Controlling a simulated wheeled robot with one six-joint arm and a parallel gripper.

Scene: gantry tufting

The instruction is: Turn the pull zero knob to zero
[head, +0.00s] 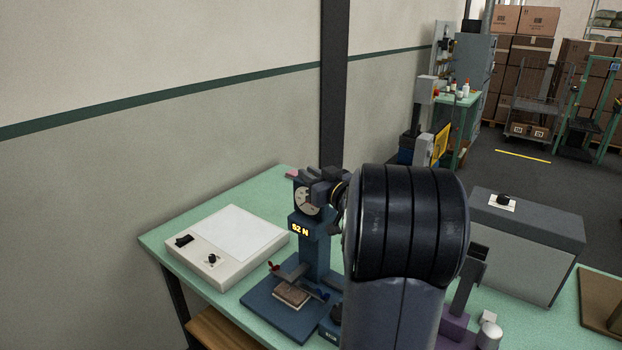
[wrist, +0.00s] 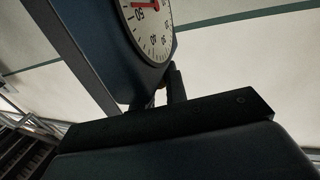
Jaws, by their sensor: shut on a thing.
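The blue pull tester (head: 316,252) stands on the green bench, with a round white dial (head: 306,200) and a lit display (head: 299,228) reading 62 N. In the wrist view the dial (wrist: 152,30) shows numbers around 50 and a red pointer near the top edge. My gripper (head: 322,184) is at the tester's head, beside the dial. In the wrist view its dark fingers (wrist: 168,92) are shut at the lower edge of the dial housing. A small yellowish bit of the pull zero knob (wrist: 160,97) shows between them; most of it is hidden.
A white light box (head: 228,238) with a switch and small knob sits left of the tester. A brown sample (head: 291,294) lies on the tester's base. A grey box (head: 527,245) stands to the right. My arm hides the middle of the bench. A dark post rises behind.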

